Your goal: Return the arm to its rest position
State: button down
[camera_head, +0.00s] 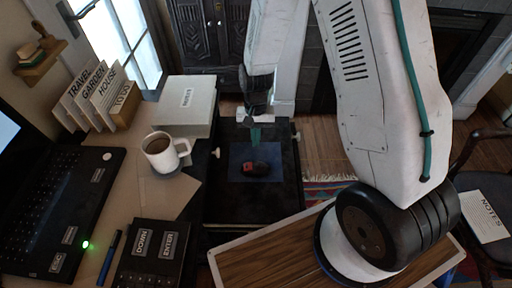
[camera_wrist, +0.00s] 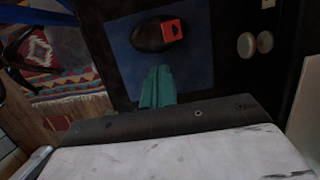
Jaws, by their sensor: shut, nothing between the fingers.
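My gripper (camera_head: 255,134) hangs at the end of my white arm, over the black surface in the middle of the head view. Its teal fingers are together and hold nothing; they also show in the wrist view (camera_wrist: 158,86). Just past the fingertips lies a small dark rounded object with a red part (camera_head: 257,169), on a dark blue mat (camera_head: 238,153). The wrist view shows the same dark and red object (camera_wrist: 160,34) on the blue mat (camera_wrist: 197,75), apart from the fingers. My arm is bent, with its upper link reaching up on the right.
A desk on the left bears a white mug (camera_head: 162,152), a pale box (camera_head: 183,107), a laptop (camera_head: 75,200), a dark keypad (camera_head: 152,252) and upright books (camera_head: 92,95). A chair with a notes pad (camera_head: 485,215) stands at right. A patterned rug (camera_wrist: 60,65) covers some floor.

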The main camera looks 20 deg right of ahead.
jog(key=s+d+r+n+t, duration=0.1)
jog(key=s+d+r, duration=0.1)
jog(key=s+r, duration=0.5)
jog(key=s+d+r+n+t, duration=0.1)
jog(key=s+r, duration=0.6)
jog(key=r, duration=0.8)
jog(key=s+d+r+n+t+h, duration=0.1)
jog(key=s+d+r+n+t, duration=0.1)
jog(key=s+r, duration=0.5)
notch_tip(320, 180, up, 5)
jog(key=shift+s+d+f+n, duration=0.1)
jog(key=shift+s+d+n, duration=0.2)
jog(key=shift+d, duration=0.05)
